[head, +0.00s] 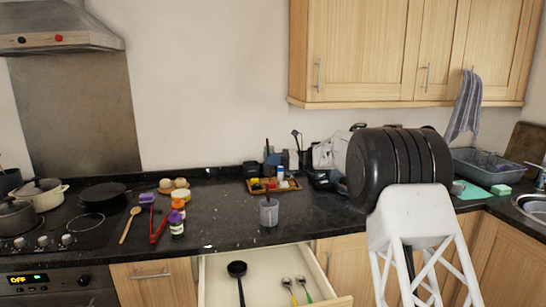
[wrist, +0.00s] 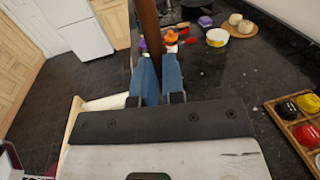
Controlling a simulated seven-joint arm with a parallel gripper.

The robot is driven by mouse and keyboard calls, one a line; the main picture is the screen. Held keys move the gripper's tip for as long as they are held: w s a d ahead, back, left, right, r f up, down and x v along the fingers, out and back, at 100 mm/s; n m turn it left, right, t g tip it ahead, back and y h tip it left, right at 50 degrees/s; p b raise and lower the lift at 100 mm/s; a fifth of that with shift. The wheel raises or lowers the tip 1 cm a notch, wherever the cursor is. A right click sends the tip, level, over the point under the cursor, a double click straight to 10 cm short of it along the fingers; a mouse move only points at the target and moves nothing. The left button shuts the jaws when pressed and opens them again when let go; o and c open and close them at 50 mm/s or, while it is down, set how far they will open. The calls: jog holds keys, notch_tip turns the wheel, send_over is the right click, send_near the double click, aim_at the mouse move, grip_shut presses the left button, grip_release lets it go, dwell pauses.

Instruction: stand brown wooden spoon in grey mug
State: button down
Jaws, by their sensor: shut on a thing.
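In the wrist view my gripper (wrist: 157,66) has its blue fingers shut on a brown wooden rod, the visible part of the brown wooden spoon (wrist: 148,28). The rod runs up out of the top of that view, so the spoon's whole shape is not seen. The grey mug (head: 268,211) stands on the dark counter in the head view, behind the open drawer. I cannot make out the mug in the wrist view.
An open drawer (head: 215,285) with a black ladle and spoons juts out below the mug. A lighter wooden spoon (head: 130,225), red tongs (head: 159,226) and small jars (head: 177,222) lie left. A condiment tray (head: 290,184) sits behind the mug; it also shows in the wrist view (wrist: 284,124).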

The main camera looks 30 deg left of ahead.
jog(key=shift+f, duration=2.5)
jog(key=shift+f, duration=0.1)
jog(key=c, duration=1.1)
grip_release()
jog(key=shift+w+d, duration=0.1)
jog(key=shift+v, duration=3.75)
jog(key=shift+d, duration=0.1)
